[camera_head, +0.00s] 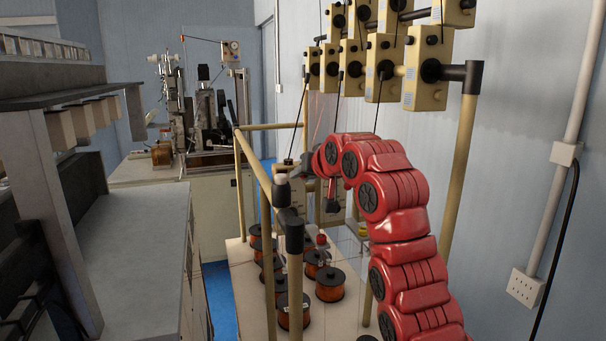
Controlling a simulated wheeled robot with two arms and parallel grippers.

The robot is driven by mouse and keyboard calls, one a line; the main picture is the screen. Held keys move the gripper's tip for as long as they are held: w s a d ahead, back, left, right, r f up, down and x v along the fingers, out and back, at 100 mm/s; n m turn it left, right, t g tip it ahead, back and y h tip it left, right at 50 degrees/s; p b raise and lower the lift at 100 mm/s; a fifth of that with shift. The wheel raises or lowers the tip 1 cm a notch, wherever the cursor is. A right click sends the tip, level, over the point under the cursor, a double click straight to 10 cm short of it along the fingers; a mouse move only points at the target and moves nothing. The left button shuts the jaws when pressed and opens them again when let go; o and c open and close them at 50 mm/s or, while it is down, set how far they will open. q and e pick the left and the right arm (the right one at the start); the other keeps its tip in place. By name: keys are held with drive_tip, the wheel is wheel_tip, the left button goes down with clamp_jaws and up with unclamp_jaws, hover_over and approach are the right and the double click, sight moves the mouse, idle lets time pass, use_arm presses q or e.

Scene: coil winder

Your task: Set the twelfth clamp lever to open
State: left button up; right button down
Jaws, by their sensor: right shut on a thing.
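My right arm, red with black joints, rises from the lower right and bends over to the left. Its grey gripper (289,166) is shut at the front of a beige clamp box (292,184) behind the tan rail frame. What it holds looks like a small clamp lever, but the fingers and lever are too small and partly hidden to make out clearly. I cannot tell the lever's angle. Several more beige clamp boxes (386,92) with black knobs hang in rows at the upper right. My left gripper is not in view.
Several copper wire spools (330,284) stand on the pale base below. The tan rail frame (257,165) with black corner joints surrounds the arm's reach. A grey bench (130,245) is at left, a winding machine (205,120) at back.

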idle(0.4)
drive_tip(key=c, duration=0.7)
unclamp_jaws()
drive_tip(key=shift+c, duration=0.2)
drive_tip(key=shift+s+d+r, duration=0.1)
drive_tip(key=shift+s+r, duration=0.05)
drive_tip(key=shift+s, duration=0.15)
drive_tip(key=b+v, duration=0.3)
drive_tip(key=v, duration=1.3)
drive_tip(key=shift+s+r, duration=0.2)
